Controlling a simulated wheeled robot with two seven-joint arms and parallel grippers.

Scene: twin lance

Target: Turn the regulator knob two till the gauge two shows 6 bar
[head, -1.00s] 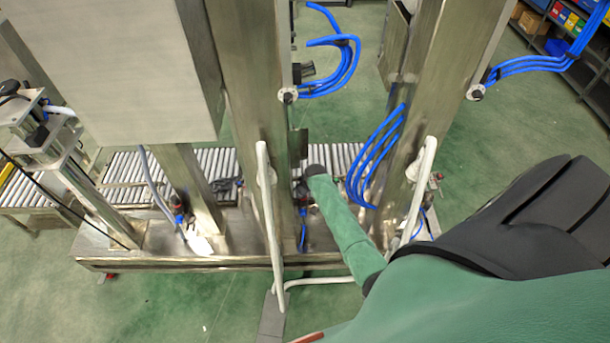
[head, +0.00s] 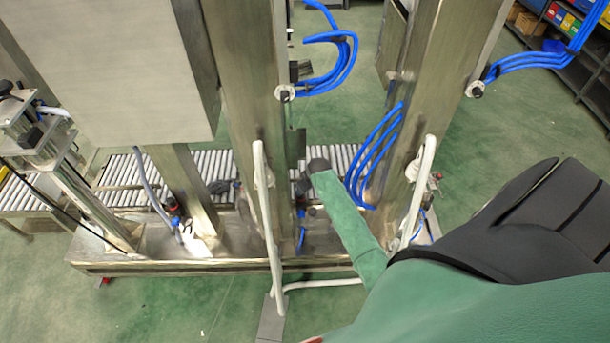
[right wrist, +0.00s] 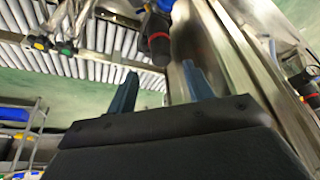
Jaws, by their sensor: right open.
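A regulator with a dark knob (right wrist: 158,45) and a red ring hangs beyond my right gripper (right wrist: 160,86) in the right wrist view. The gripper is open, its two blue-grey fingers apart. The knob lies past the fingertips, between their lines, with no visible contact. A second regulator with a dark knob and red ring (right wrist: 308,88) is at the right edge. In the head view, a small regulator (head: 301,205) is by the middle post, just below my right wrist. No number or gauge reading is legible. My left gripper is out of view.
Steel posts (head: 425,95) and white tubular handles (head: 268,215) stand close around my right arm. Blue hoses (head: 375,155) hang beside it. A roller conveyor (head: 340,155) runs behind. Green floor is free in front of the base plate.

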